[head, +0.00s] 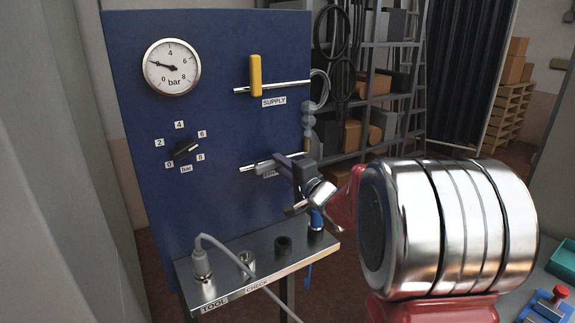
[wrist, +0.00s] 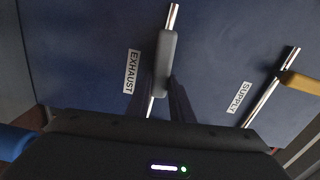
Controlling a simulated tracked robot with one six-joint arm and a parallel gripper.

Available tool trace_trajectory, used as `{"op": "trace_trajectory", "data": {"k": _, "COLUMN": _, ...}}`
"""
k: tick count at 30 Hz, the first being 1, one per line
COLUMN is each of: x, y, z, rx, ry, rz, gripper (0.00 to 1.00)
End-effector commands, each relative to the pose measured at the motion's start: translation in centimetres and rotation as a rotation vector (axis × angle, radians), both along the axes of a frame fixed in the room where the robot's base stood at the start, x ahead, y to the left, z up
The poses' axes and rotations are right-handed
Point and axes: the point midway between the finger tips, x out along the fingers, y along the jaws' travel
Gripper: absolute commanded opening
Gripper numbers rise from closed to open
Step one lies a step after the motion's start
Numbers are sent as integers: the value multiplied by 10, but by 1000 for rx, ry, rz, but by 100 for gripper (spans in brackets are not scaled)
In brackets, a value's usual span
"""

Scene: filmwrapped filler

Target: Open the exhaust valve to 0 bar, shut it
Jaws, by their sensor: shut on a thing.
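The grey exhaust valve handle (wrist: 166,62) lies nearly along its pipe in the wrist view, beside the EXHAUST label (wrist: 132,71). My gripper (wrist: 166,92) is shut on this handle, with a dark finger on each side of it. In the head view my gripper (head: 296,172) is at the lower pipe of the blue panel and partly hides the handle and label. The round pressure gauge (head: 171,67) has its needle pointing left and slightly up, at about 2 bar.
The yellow supply handle (head: 255,76) stands across its pipe above. A black selector knob (head: 185,151) sits left on the panel. A metal shelf (head: 262,258) below holds a white plug (head: 201,264) with a cable and several sockets. A blue item (head: 316,220) is close under my gripper.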

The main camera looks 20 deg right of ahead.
Motion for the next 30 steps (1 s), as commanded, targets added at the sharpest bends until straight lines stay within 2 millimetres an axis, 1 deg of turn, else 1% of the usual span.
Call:
{"op": "trace_trajectory", "data": {"k": 1, "x": 0, "y": 4, "z": -6, "rx": 6, "ry": 11, "rz": 7, "gripper": 0}}
{"op": "trace_trajectory", "data": {"k": 6, "x": 1, "y": 8, "z": -7, "rx": 19, "ry": 14, "rz": 15, "gripper": 0}}
{"op": "trace_trajectory", "data": {"k": 17, "x": 0, "y": 9, "z": -8, "rx": 20, "ry": 17, "rz": 16, "gripper": 0}}
{"op": "trace_trajectory", "data": {"k": 18, "x": 0, "y": 9, "z": -8, "rx": 20, "ry": 16, "rz": 16, "gripper": 22}}
{"op": "trace_trajectory", "data": {"k": 25, "x": 1, "y": 10, "z": -5, "rx": 21, "ry": 11, "rz": 18, "gripper": 38}}
{"op": "trace_trajectory", "data": {"k": 30, "x": 2, "y": 11, "z": -4, "rx": 21, "ry": 9, "rz": 20, "gripper": 39}}
